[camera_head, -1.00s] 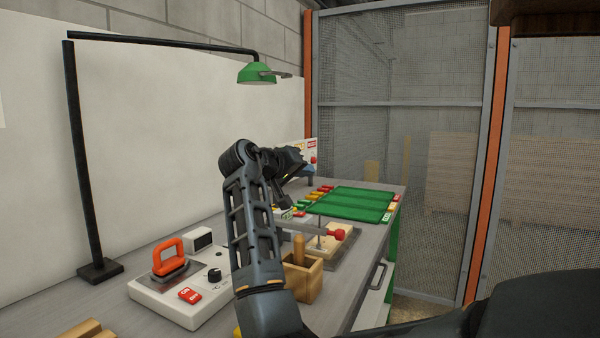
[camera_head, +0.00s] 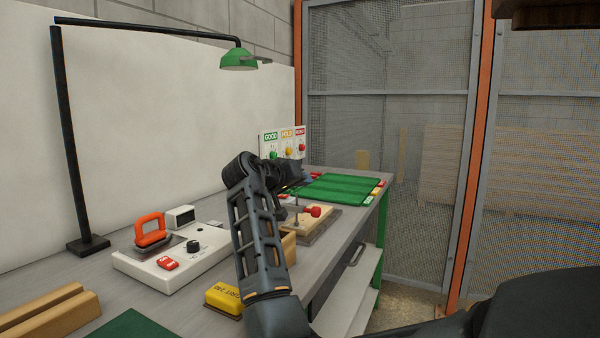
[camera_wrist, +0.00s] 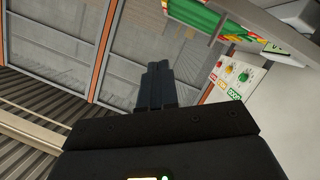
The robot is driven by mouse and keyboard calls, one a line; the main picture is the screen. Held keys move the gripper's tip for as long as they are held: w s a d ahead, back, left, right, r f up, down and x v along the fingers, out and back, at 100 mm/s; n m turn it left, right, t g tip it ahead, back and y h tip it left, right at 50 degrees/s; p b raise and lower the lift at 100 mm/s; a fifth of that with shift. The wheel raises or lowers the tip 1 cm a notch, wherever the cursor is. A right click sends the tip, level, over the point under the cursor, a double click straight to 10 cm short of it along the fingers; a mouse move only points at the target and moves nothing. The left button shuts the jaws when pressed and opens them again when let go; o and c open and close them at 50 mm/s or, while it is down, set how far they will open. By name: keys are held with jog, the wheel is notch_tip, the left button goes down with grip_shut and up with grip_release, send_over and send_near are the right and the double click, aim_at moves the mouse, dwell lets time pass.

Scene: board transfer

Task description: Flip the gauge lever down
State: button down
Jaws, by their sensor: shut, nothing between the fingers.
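A red-knobbed lever (camera_head: 312,211) sits on a light wooden block with a grey plate on the bench, just right of my forearm. It looks like the gauge lever; its bar is partly hidden, and I cannot tell its exact tilt. My gripper (camera_head: 303,178) is beyond and above the lever, near the green mat, mostly hidden by my arm. In the wrist view my gripper's fingers (camera_wrist: 158,84) are together and empty, apart from everything. The red-knobbed lever does not clearly show there.
A GOOD/HOLD/REJECT panel (camera_head: 285,143) with coloured knobs stands behind my gripper. A green mat (camera_head: 340,187) lies at the far end. A soldering-style station (camera_head: 165,255), yellow block (camera_head: 224,298) and wooden rails (camera_head: 45,310) lie nearer. A lamp (camera_head: 239,58) overhangs the bench.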

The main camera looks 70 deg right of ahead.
jog(key=shift+s+f, duration=0.3)
jog(key=shift+f, duration=0.2)
jog(key=shift+s+f, duration=0.25)
jog(key=shift+f, duration=0.25)
jog(key=shift+r, duration=0.1)
